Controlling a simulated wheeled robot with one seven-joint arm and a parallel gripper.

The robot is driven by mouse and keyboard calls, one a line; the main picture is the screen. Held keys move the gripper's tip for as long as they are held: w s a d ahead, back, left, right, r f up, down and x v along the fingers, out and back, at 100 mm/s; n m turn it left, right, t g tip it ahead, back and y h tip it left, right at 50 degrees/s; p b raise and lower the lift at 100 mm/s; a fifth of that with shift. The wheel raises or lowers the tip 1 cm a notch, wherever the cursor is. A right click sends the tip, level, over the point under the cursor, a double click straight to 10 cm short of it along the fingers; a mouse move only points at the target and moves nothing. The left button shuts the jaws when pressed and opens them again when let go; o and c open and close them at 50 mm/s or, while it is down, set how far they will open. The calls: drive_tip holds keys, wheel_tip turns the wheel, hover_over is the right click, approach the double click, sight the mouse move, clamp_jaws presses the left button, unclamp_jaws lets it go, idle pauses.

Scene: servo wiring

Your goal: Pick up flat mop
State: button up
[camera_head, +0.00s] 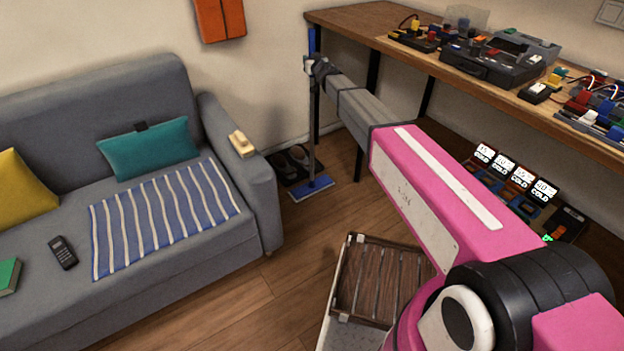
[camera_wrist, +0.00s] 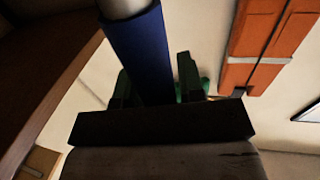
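The flat mop stands upright between the sofa and the workbench, its blue head (camera_head: 311,188) on the floor. Its thin grey pole (camera_head: 312,120) rises to a blue grip (camera_head: 312,40) beside the bench's end. My gripper (camera_head: 309,66) is at the pole's upper part, near the lower end of the blue grip. In the wrist view the blue grip (camera_wrist: 142,55) runs between the two dark fingers of my gripper (camera_wrist: 155,88). A small gap shows between the grip and the right finger, so the fingers look open around it. Actual contact on the left is hard to tell.
The wooden workbench (camera_head: 360,25) with electronics is close on the right. A grey sofa (camera_head: 225,150) stands left. An orange wall box (camera_head: 219,18) hangs above. A slatted wooden rack (camera_head: 375,285) is in front; floor between is clear.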

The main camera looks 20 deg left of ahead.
sight(310, 50)
clamp_jaws()
drive_tip(key=shift+r, duration=2.05)
drive_tip(key=s+a+r, duration=0.7)
drive_tip(key=s, duration=0.2)
drive_tip(key=shift+s+a, duration=0.1)
drive_tip(key=shift+c, duration=0.6)
unclamp_jaws()
clamp_jaws()
